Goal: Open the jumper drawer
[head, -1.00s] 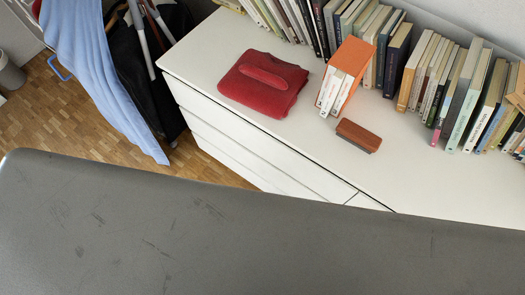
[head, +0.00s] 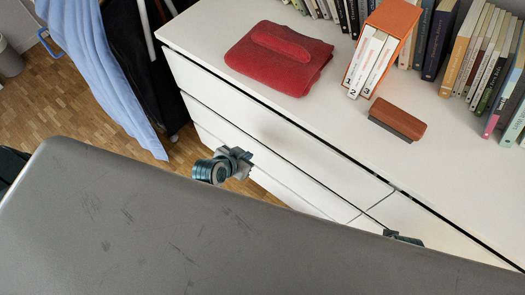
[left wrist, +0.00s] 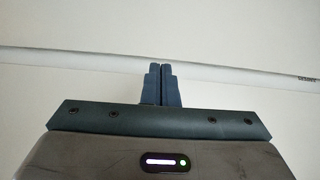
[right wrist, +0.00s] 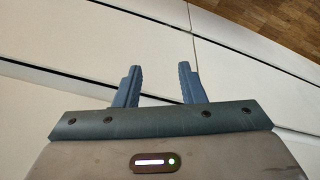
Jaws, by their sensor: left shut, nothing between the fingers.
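A white dresser (head: 190,42) carries a folded red jumper (head: 278,58) on its top. The upper left drawer front (head: 270,125) lies below the jumper and looks closed, with a dark gap along its top edge. My left gripper (head: 243,158) is in front of the left drawers. In the left wrist view its fingers (left wrist: 162,68) are together and empty, with their tips at a long pale edge across a white surface. My right gripper (head: 403,238) shows only a small part beside the right-hand drawers. In the right wrist view its fingers (right wrist: 158,68) are apart and empty.
A brown brush-like block (head: 398,120), an orange slipcase (head: 396,18) and several books (head: 478,50) stand on the dresser top. Blue cloth (head: 95,70) and dark garments hang at the left. Wooden floor (head: 50,110) is clear beside the dresser. My grey body covers the lower foreground.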

